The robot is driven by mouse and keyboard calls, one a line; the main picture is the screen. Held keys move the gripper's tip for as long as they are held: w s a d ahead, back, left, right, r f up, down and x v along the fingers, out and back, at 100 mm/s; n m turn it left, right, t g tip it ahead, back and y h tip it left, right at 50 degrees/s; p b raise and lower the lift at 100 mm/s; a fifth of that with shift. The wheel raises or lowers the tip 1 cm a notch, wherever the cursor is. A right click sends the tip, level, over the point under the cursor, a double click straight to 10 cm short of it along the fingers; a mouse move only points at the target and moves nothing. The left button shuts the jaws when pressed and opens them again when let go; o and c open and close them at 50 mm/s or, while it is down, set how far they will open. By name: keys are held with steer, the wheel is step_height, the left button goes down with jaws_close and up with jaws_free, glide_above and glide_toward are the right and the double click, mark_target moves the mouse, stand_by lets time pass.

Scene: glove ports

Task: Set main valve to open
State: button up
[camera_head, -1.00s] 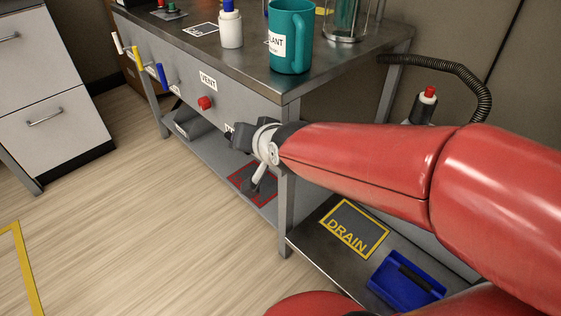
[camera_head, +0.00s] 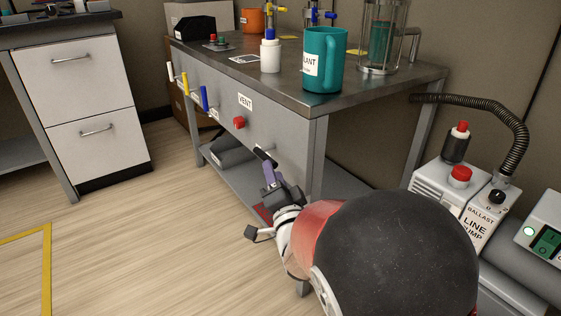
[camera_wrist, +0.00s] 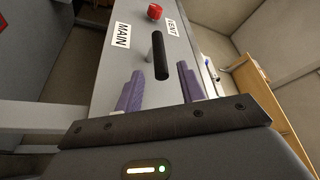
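The main valve is a black lever handle (camera_wrist: 160,56) on the grey front panel, beside a white MAIN label (camera_wrist: 121,35) in the wrist view. Its dark handle also shows in the head view (camera_head: 265,156), near the panel's right end. My gripper (camera_wrist: 160,72) is open, with its two purple-grey fingers apart and the lever lying between them in the wrist view. No firm contact can be made out. In the head view my gripper (camera_head: 268,172) is just below the lever, and the MAIN label is not visible there.
A red knob (camera_head: 239,122) with a VENT label (camera_head: 245,102) is left of the lever. White, yellow and blue handles (camera_head: 204,98) stick out further left. A teal mug (camera_head: 324,60) stands on the bench top. A line pump (camera_head: 468,205) is at right. The left floor is clear.

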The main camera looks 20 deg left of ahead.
mark_target(267, 155)
steer(key=x, duration=0.6)
steer(key=shift+w+a+r, duration=0.1)
steer(key=shift+w+a, duration=0.05)
steer(key=shift+w, duration=0.2)
steer(key=shift+r, duration=0.1)
jaws_close()
